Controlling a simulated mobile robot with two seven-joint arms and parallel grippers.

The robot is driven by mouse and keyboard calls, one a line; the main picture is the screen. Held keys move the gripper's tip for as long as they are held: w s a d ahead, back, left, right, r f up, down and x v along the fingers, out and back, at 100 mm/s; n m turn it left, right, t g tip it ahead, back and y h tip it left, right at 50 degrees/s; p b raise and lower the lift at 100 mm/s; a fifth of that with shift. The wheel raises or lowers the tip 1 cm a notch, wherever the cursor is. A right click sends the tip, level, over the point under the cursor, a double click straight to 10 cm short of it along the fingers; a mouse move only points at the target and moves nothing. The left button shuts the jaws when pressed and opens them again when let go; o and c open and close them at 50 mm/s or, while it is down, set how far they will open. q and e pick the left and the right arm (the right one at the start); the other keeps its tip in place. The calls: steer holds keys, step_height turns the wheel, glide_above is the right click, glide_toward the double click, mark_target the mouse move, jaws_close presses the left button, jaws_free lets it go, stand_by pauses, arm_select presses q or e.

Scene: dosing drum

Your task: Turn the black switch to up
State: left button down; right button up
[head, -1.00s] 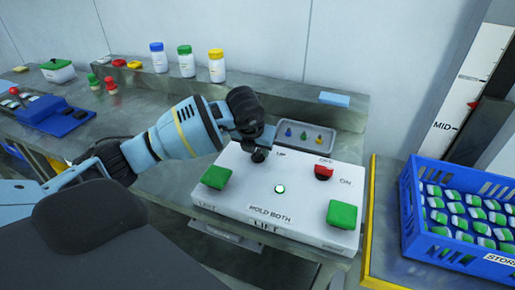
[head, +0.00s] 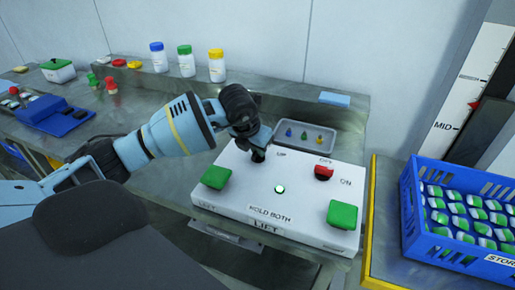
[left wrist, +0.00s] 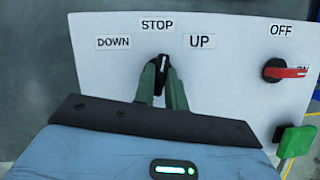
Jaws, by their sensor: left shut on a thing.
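The black switch (left wrist: 161,76) is on the white control box (head: 237,167), below the labels DOWN, STOP and UP in the left wrist view. Its white mark points at about STOP. My left gripper (left wrist: 164,84) reaches down over the switch, with one finger on each side, and is shut on it. In the head view my left gripper (head: 257,149) comes down on the box's back left part and mostly hides the switch. My right gripper is not in view.
A red switch (head: 323,172) on the same box points toward ON. Green buttons (head: 215,177) (head: 342,214) sit at its left and right. A grey tray (head: 332,139) lies behind the box; a blue crate (head: 440,248) stands at right.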

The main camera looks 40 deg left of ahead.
arm_select(q)
steer(key=m, duration=0.2)
steer(key=m+h, duration=0.1)
steer(key=m, duration=0.1)
steer(key=shift+a+f+h+b, duration=0.1)
steer(key=shift+a+h+b, duration=0.05)
steer(key=shift+h+b, duration=0.2)
steer(key=shift+m+g+h, duration=0.25)
steer(key=shift+m+g, duration=0.15)
steer(key=shift+m, duration=0.8)
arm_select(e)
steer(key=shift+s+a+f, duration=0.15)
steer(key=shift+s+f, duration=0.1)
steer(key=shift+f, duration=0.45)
arm_select(q)
steer(key=c, duration=1.6)
jaws_free()
steer(key=shift+o, duration=0.8)
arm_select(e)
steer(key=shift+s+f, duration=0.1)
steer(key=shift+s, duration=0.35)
arm_select(q)
steer(key=v, duration=0.8)
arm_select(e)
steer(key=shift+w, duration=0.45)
